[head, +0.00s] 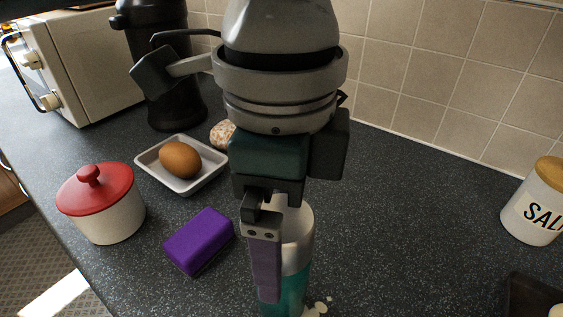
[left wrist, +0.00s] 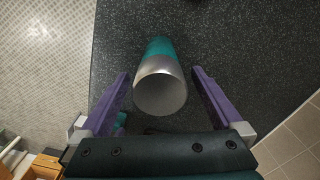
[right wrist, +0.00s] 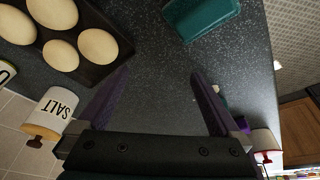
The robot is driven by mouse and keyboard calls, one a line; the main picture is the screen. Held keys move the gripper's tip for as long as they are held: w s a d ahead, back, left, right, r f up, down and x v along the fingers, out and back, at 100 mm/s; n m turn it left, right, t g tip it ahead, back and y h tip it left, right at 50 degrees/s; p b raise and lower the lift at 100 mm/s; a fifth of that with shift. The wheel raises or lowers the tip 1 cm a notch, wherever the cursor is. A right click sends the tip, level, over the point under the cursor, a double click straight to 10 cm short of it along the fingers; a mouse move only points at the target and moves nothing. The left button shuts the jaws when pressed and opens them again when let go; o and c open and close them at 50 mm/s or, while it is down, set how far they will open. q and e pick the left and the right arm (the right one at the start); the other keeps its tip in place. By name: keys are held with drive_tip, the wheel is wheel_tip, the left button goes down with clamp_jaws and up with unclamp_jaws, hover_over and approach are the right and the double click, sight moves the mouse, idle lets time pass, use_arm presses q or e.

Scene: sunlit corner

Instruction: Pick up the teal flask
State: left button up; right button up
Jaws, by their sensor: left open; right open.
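The teal flask has a silver upper part and a teal lower body. In the head view the flask (head: 296,258) stands at the bottom centre, partly hidden by my left gripper (head: 268,292). In the left wrist view the flask (left wrist: 160,90) lies between the two spread purple fingers of my left gripper (left wrist: 160,74), with a visible gap on each side. My left gripper is open and does not hold it. My right gripper (right wrist: 160,71) is open and empty over bare counter in the right wrist view; it is outside the head view.
A purple block (head: 199,240), a red-lidded pot (head: 105,220) and a white dish (head: 208,178) with a brown egg (head: 180,160) stand left of the flask. A salt jar (head: 537,205) is at right. The right wrist view shows an egg tray (right wrist: 90,72) and a teal container (right wrist: 203,20).

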use_arm(q)
wheel_tip(320, 180, down, 3)
drive_tip(key=shift+f, duration=0.1)
drive_tip(key=shift+c, duration=0.4)
clamp_jaws()
idle(0.4)
